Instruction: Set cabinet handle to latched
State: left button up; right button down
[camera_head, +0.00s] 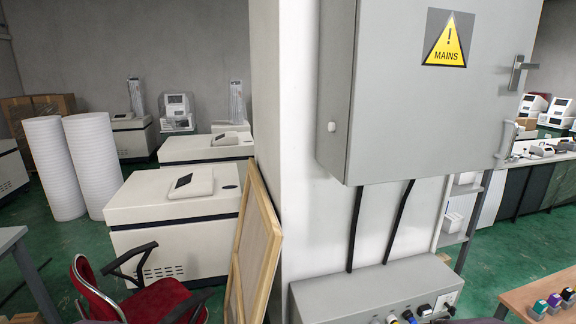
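The grey cabinet (420,110) hangs on a white pillar and carries a yellow MAINS warning sign (447,42). I cannot tell from this view whether the handle is latched. A pale pull bar (506,140) sits lower on the same edge. The door looks flush with the cabinet, but its far right edge is hard to judge. Neither of my grippers is in view.
Below the cabinet, a grey control box (375,290) has several knobs, and two black cables run up from it. A wooden panel (256,245) leans at the pillar's left. A red chair (150,295) stands front left. A wooden table (545,300) is at lower right.

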aim_at(522, 66)
jog(key=z, duration=1.45)
